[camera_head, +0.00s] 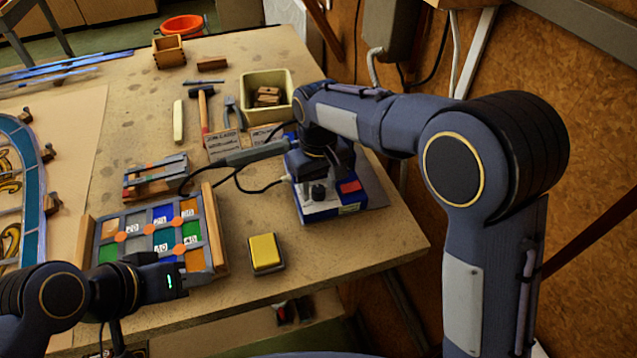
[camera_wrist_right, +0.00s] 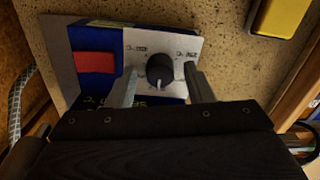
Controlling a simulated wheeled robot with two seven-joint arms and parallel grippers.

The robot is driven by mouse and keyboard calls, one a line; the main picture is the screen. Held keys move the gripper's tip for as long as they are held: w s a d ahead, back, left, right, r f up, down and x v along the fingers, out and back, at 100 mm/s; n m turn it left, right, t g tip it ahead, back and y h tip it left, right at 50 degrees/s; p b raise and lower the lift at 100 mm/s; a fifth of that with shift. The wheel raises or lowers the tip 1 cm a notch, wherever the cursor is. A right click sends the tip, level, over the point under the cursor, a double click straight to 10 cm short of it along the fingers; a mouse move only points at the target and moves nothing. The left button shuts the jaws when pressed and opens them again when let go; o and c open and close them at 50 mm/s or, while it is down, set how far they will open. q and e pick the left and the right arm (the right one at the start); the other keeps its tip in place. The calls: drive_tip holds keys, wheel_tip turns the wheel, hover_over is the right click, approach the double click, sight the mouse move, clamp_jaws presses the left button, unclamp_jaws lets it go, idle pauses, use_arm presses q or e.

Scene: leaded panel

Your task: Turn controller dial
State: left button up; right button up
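The controller (camera_head: 352,207) is a blue box with a pale top at the table's right side. Its black dial (camera_wrist_right: 160,70) has a white pointer mark toward the bottom of the right wrist view. A red switch (camera_wrist_right: 95,62) sits left of it; the switch also shows in the head view (camera_head: 350,187). My right gripper (camera_wrist_right: 161,74) is open, one finger on each side of the dial, with visible gaps. In the head view my right gripper (camera_head: 320,178) hangs over the box. My left gripper (camera_head: 185,280) is low at the panel's front edge; its fingers are unclear.
A leaded panel (camera_head: 122,236) of coloured pieces lies left of the controller. A yellow block (camera_head: 265,252) sits between them. A soldering iron (camera_head: 255,153) with a black cable lies behind. A cream bin (camera_head: 247,87) stands further back. Bare table lies in front of the controller.

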drive_tip(key=c, duration=0.9)
drive_tip(key=m+p, duration=0.1)
drive_tip(key=m, duration=0.1)
drive_tip(key=shift+r+m, duration=0.1)
drive_tip(key=shift+m, duration=0.3)
drive_tip(key=shift+m+p, duration=0.3)
drive_tip(key=shift+m, duration=1.1)
drive_tip(key=o, duration=1)
